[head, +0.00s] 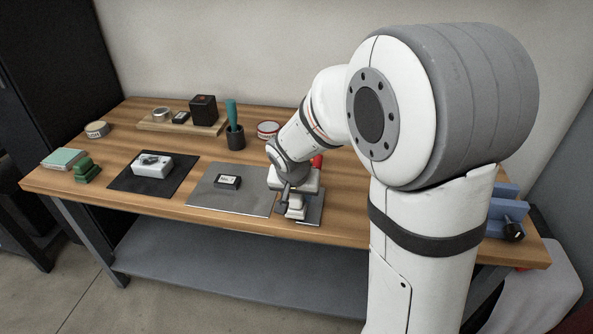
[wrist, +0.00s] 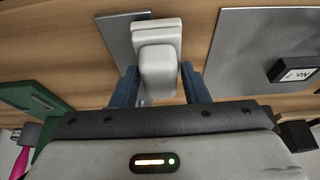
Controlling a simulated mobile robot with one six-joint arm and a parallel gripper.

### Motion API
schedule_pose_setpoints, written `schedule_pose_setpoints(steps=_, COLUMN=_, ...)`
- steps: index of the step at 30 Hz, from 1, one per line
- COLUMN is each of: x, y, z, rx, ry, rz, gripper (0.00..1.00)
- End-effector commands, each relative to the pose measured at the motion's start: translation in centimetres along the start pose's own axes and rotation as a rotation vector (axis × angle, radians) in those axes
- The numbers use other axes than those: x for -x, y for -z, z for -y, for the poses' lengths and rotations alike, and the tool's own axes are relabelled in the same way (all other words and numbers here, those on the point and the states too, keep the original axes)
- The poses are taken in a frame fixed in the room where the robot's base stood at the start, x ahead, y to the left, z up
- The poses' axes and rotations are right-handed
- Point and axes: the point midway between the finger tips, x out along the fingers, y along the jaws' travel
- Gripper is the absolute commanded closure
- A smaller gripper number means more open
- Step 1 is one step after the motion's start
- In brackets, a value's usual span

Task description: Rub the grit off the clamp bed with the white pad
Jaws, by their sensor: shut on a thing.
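My gripper (head: 290,196) is shut on the white pad (head: 296,211), toward the front edge of the bench. In the wrist view the pad (wrist: 157,68) sits between the two blue-grey fingers of my gripper (wrist: 160,80). A small grey plate (head: 315,208), which looks like the clamp bed, lies under and beside the pad; its corner also shows in the wrist view (wrist: 114,34). I cannot tell whether the pad touches it. The pad and gripper hide part of the plate, and no grit can be made out.
A wide grey mat (head: 240,200) with a small dark labelled box (head: 228,181) lies just left of my gripper. A red part (head: 317,161) rises behind it.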

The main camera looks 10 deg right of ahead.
Motion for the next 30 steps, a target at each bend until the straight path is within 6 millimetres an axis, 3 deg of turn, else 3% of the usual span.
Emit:
schedule_pose_setpoints(steps=1, x=2.0, y=1.0, z=0.0, rx=-0.003, ry=0.006, rz=-0.009, gripper=0.80)
schedule_pose_setpoints(steps=18, x=6.5, y=2.8, z=-0.2, rx=-0.004, ry=0.003, rz=-0.006, gripper=0.80)
schedule_pose_setpoints(steps=30, x=7.0, y=3.1, z=-0.2, rx=-0.004, ry=0.003, rz=-0.005, gripper=0.80)
